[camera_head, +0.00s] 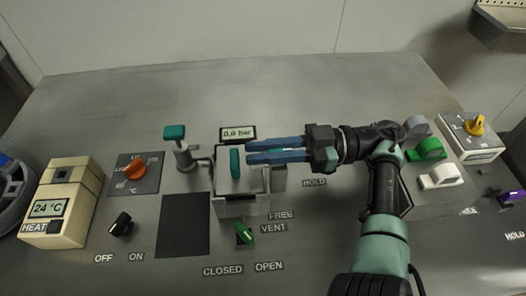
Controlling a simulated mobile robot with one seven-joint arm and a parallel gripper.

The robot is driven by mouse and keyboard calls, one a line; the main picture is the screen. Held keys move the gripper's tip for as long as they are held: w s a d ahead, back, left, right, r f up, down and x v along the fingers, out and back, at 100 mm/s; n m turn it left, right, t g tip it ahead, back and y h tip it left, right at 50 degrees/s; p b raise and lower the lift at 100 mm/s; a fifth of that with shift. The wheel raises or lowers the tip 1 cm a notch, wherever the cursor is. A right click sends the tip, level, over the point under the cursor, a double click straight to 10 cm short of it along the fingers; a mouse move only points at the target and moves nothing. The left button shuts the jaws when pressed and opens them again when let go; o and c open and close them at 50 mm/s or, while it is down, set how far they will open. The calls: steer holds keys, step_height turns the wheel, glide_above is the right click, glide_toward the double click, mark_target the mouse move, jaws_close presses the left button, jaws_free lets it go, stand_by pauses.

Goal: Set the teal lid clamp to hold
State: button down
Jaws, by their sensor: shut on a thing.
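The teal lid clamp (235,163) shows as an upright teal handle at the metal vessel box in the middle of the panel. A HOLD label (314,182) lies to the right of the box, and a FREE label (281,215) lies at its front right. My gripper (248,152) reaches in from the right with its two blue fingers pointing left. The fingertips are at the teal handle and shut on it. The exact contact and the handle's pivot are hard to make out.
A teal-topped post (174,132) stands left of the box, with a display (238,134) behind. A green vent lever (244,232) is in front. An orange dial (135,170) and cream heater unit (62,203) are left. Coloured levers (440,178) and a yellow knob (475,125) are right.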

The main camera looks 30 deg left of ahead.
stand_by(0.3)
steer(key=c, duration=0.8)
jaws_free()
step_height(320, 180, up, 10)
steer(key=p, duration=0.2)
steer(key=shift+p, duration=0.4)
